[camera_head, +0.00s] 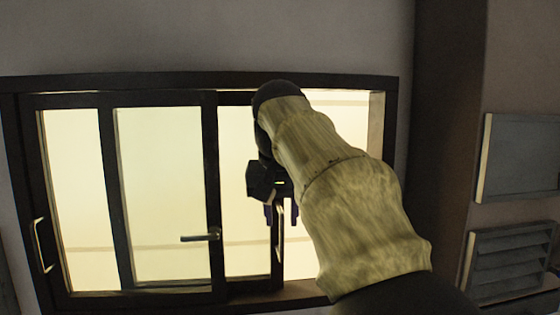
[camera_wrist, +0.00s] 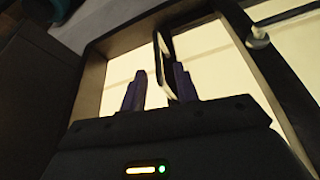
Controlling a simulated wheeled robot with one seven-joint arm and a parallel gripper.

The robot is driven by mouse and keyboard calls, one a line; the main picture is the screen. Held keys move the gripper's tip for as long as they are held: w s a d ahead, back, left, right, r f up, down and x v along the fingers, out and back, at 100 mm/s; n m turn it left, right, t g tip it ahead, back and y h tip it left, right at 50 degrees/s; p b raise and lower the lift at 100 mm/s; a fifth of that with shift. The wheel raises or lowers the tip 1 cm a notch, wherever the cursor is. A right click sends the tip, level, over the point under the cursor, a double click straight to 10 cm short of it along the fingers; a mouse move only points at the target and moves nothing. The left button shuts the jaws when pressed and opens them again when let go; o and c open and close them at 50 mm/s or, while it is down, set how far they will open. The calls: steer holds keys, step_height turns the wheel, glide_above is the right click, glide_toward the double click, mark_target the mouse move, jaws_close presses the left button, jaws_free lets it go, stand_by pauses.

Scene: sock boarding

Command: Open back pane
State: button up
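The dark-framed sliding window shows in the head view. The back pane (camera_head: 245,235) is partly covered on its left by the front pane (camera_head: 165,190). A slim upright handle (camera_head: 281,232) sits near the back pane's right edge. My arm hides the window's right part.
The front pane carries a lever (camera_head: 200,238) and a left-side pull handle (camera_head: 40,245). The lever also shows in the wrist view (camera_wrist: 258,38). Bright space lies between the back pane's edge and the right jamb (camera_head: 376,125). Grey wall panels (camera_head: 518,158) stand right.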

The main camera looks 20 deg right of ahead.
steer(key=p+v, duration=0.2)
steer(key=v, duration=1)
steer(key=shift+s+r+p, duration=0.15)
steer(key=shift+r+p, duration=0.15)
steer(key=shift+r, duration=0.05)
